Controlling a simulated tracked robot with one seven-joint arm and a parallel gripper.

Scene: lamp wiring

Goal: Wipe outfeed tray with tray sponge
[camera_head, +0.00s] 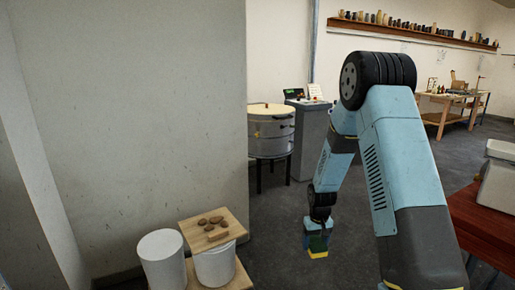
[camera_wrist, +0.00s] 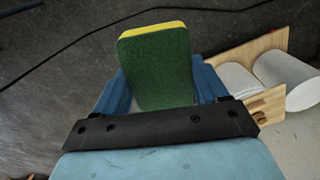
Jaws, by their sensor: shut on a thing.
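The tray sponge (camera_wrist: 156,62) is green on its face with a yellow layer along one edge. It also shows in the head view (camera_head: 317,253) as a small yellow and green block below my arm. My gripper (camera_wrist: 160,85) is shut on it, with a blue finger on each side. The gripper also shows in the head view (camera_head: 317,240), low over the dark floor, and holds the sponge clear of other things. I cannot make out the outfeed tray in either view.
A wooden stand (camera_head: 232,225) with brown lumps on top and white buckets (camera_head: 161,258) is left of the gripper. A round kiln (camera_head: 270,130) and grey control cabinet (camera_head: 308,140) stand behind. A reddish table (camera_head: 490,225) is at right. Dark floor around the gripper is open.

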